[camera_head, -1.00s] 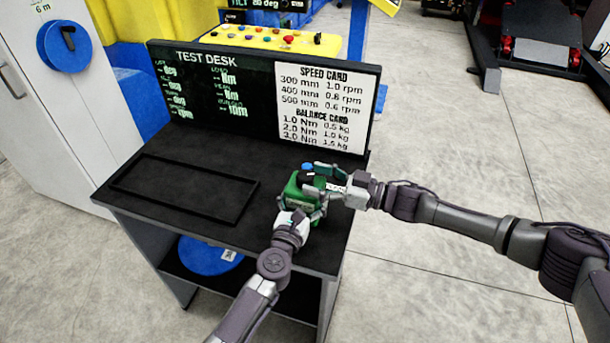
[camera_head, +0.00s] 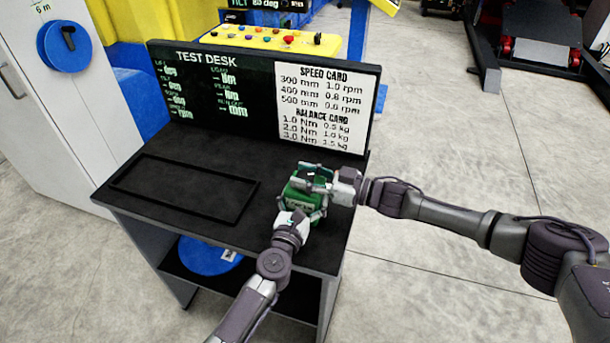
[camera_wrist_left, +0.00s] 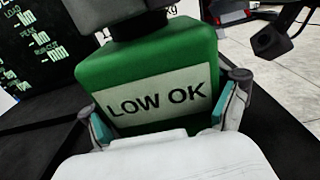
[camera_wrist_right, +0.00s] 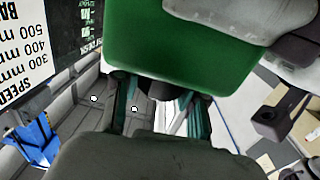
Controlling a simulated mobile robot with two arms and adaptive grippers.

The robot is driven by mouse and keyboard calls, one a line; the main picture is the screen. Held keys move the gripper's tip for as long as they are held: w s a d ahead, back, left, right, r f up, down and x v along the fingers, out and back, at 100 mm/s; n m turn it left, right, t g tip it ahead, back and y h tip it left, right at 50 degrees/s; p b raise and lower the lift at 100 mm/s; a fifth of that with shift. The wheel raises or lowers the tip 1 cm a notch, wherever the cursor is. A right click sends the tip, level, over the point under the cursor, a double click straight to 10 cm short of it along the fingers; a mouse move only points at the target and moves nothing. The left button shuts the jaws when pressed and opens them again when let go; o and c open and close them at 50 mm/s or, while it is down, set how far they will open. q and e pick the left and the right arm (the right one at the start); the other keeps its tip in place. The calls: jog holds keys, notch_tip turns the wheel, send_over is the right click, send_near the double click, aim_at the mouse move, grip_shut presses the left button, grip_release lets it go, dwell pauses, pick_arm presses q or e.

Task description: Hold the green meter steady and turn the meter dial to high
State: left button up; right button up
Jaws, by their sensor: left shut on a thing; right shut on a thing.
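The green meter (camera_head: 298,197) stands upright near the right front of the desk. Its front label reads "LOW OK" in the left wrist view (camera_wrist_left: 160,98). My left gripper (camera_head: 303,206) is shut on the meter's body from the front, a finger at each side. My right gripper (camera_head: 315,177) comes in from the right, level with the meter's top, and is shut on the dark dial (camera_wrist_right: 163,88). The dial is mostly hidden by the fingers in the head view, so I cannot tell its setting there.
The desk (camera_head: 225,228) has a black-framed empty recess (camera_head: 245,212) left of the meter. Behind stands the TEST DESK board (camera_head: 220,90) with a white speed and balance card (camera_head: 322,105). A yellow button panel (camera_head: 245,40) is further back. Desk room left of the meter is free.

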jog(key=shift+f+m+t, duration=0.1)
jog(key=shift+m+t, duration=0.2)
jog(key=shift+t, duration=0.1)
jog(key=m+t+h, duration=0.2)
jog(key=t, duration=0.1)
jog(key=shift+s+a+m, duration=0.15)
jog(key=shift+m, duration=0.15)
jog(key=m+t+h, duration=0.2)
jog(key=t, duration=0.1)
jog(key=shift+a, duration=0.2)
jog(key=shift+r+m+t+h, duration=0.15)
jog(key=shift+m+t+h, duration=0.6)
jog(key=shift+h, duration=0.25)
jog(key=shift+r+m+t+h, duration=0.15)
jog(key=shift+m+t+h, duration=0.55)
jog(key=shift+h, duration=0.3)
jog(key=shift+d+m+h, duration=0.15)
jog(key=shift+m+h, duration=0.1)
jog(key=shift+h, duration=0.15)
jog(key=shift+d+t+h, duration=0.1)
jog(key=shift+t+h, duration=0.15)
jog(key=shift+h, duration=0.05)
jog(key=o, duration=1)
jog(key=shift+o, duration=0.8)
jog(key=shift+d+f, duration=0.1)
jog(key=shift+f, duration=0.05)
